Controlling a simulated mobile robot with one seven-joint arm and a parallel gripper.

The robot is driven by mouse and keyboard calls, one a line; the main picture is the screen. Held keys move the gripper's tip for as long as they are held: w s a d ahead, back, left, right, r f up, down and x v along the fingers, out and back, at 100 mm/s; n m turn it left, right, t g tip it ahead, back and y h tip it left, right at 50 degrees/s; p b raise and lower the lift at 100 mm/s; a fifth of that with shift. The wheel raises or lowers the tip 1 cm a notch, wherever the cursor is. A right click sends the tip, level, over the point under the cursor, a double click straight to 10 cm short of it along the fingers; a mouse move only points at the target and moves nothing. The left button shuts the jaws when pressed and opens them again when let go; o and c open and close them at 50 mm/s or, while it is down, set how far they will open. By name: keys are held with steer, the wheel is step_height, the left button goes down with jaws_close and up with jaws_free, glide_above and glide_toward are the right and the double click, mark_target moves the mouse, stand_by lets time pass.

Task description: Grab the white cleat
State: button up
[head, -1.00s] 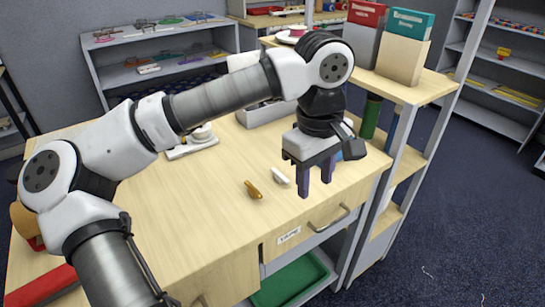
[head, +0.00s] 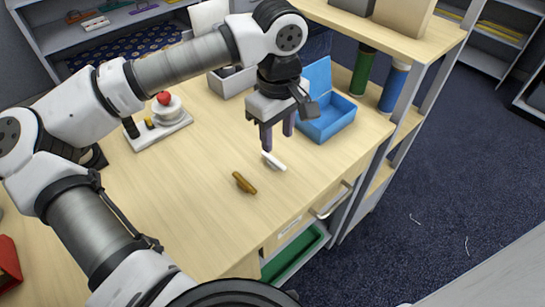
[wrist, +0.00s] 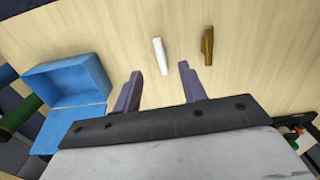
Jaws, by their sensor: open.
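The white cleat (head: 274,161) lies on the wooden table, a small slim white piece. In the wrist view the white cleat (wrist: 161,56) lies just beyond the fingertips, in line with the gap between them. My gripper (head: 278,143) is open and empty, its purple fingers pointing down close above the cleat. In the wrist view the fingers of my gripper (wrist: 160,70) stand apart on both sides of the gap. I cannot tell the exact height of the fingertips above the table.
A brown cleat-like piece (head: 244,183) lies beside the white one; it also shows in the wrist view (wrist: 208,45). An open blue box (head: 328,125) stands right of my gripper. A white scale-like device (head: 160,131) holds a red object. The front tabletop is clear.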

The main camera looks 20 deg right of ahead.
mark_target(275, 160)
steer(key=f, duration=0.2)
steer(key=f+p, duration=0.1)
steer(key=f, duration=0.2)
steer(key=f+p, duration=0.1)
steer(key=f, duration=0.2)
steer(key=shift+w+a, duration=0.1)
steer(key=shift+w, duration=0.25)
jaws_close()
